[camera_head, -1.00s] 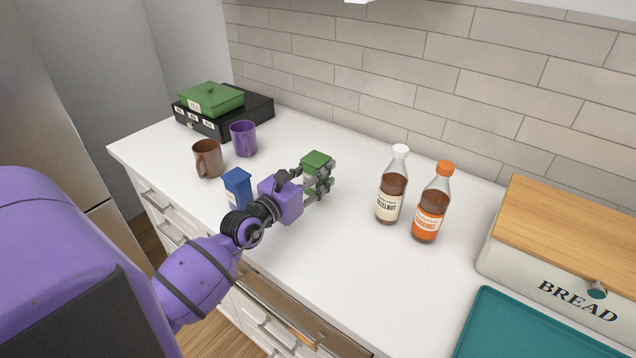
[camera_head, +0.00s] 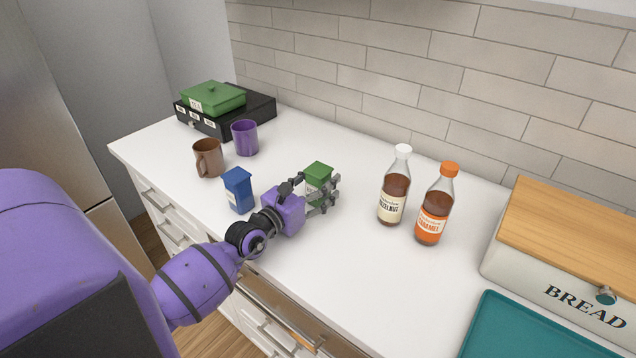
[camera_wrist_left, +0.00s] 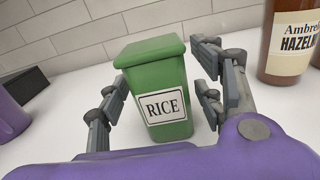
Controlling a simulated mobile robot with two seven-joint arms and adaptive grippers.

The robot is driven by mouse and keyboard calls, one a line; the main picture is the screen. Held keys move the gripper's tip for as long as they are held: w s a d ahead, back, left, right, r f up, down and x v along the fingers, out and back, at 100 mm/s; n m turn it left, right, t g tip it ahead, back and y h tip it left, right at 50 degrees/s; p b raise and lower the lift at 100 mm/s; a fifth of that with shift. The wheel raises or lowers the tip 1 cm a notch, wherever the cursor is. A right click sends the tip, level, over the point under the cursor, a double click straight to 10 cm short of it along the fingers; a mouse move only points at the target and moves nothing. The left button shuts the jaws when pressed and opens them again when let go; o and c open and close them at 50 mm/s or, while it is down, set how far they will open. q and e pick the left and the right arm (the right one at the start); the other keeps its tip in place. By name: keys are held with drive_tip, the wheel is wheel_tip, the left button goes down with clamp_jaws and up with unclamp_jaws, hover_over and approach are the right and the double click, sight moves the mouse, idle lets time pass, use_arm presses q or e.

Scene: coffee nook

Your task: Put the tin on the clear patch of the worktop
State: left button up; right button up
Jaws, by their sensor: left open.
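The green tin (camera_head: 317,172), labelled RICE, stands upright on the white worktop (camera_head: 365,285), left of the syrup bottles. My left gripper (camera_head: 326,194) is low around it. In the left wrist view the tin (camera_wrist_left: 160,88) stands between the two open fingers, with a gap on the right side and a narrower one on the left. The fingers partly hide the tin in the head view. A blue tin (camera_head: 238,190) stands to the left, beside my left wrist. My right gripper is not in view.
The hazelnut bottle (camera_head: 393,190) and caramel bottle (camera_head: 434,208) stand right of the gripper. A purple mug (camera_head: 244,138), brown mug (camera_head: 208,158) and black box (camera_head: 225,122) with a green lidded container (camera_head: 213,98) are at left. A bread bin (camera_head: 555,265) and teal tray (camera_head: 530,335) are right.

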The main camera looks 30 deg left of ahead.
use_arm(q)
drive_tip(key=shift+s, duration=0.2)
drive_tip(key=s, duration=0.3)
drive_tip(key=s+b, duration=0.1)
drive_tip(key=s, duration=0.3)
drive_tip(key=s+a, duration=0.1)
drive_tip(key=s, duration=0.2)
drive_tip(key=shift+s+f+b, duration=0.1)
drive_tip(key=shift+s+b, duration=0.2)
drive_tip(key=shift+s+r, duration=0.2)
drive_tip(key=shift+s, duration=0.25)
